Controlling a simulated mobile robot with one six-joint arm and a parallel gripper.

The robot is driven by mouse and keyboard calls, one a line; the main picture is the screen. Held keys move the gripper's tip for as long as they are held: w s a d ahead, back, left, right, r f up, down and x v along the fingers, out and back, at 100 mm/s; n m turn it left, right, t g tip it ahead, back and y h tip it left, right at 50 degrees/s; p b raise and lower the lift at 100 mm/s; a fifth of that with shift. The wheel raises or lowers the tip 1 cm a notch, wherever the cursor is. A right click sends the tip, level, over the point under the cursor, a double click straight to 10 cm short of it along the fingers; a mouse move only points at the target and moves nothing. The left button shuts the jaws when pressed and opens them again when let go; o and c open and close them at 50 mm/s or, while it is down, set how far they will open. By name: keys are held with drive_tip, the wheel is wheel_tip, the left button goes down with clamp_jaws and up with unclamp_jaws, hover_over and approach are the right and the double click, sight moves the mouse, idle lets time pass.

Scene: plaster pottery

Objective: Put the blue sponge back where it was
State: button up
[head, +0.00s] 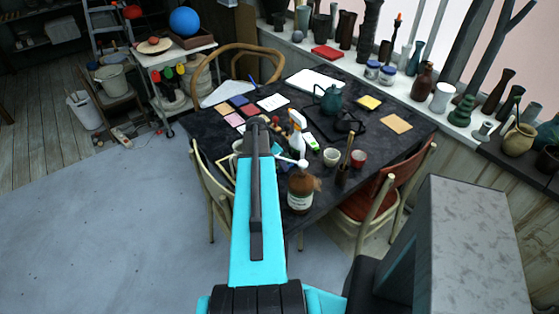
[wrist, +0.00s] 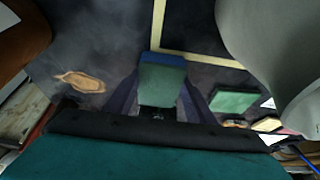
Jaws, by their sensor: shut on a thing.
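In the wrist view, my gripper (wrist: 160,88) is shut on the blue sponge (wrist: 162,72), which has a blue edge and a green face. One dark finger shows on each side of it. The sponge is over the dark table top (wrist: 105,45); I cannot tell whether it touches it. A pale yellow line with a corner (wrist: 205,59) lies just beyond the sponge. In the head view, my arm reaches over the dark table (head: 215,135) and hides the fingers and the sponge.
A green block (wrist: 232,102) lies right of my gripper, and a large grey rounded object (wrist: 270,45) stands close by. A tan flat piece (wrist: 80,82) lies left. A spray bottle (head: 297,135), brown bottle (head: 300,190), white cup (head: 332,156) and red cup (head: 358,158) crowd the arm's right.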

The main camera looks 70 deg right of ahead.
drive_tip(key=shift+f, duration=0.15)
drive_tip(key=o, duration=1.1)
drive_tip(key=shift+r, duration=0.25)
drive_tip(key=shift+b+v, duration=1.45)
drive_tip(key=shift+v, duration=4.5)
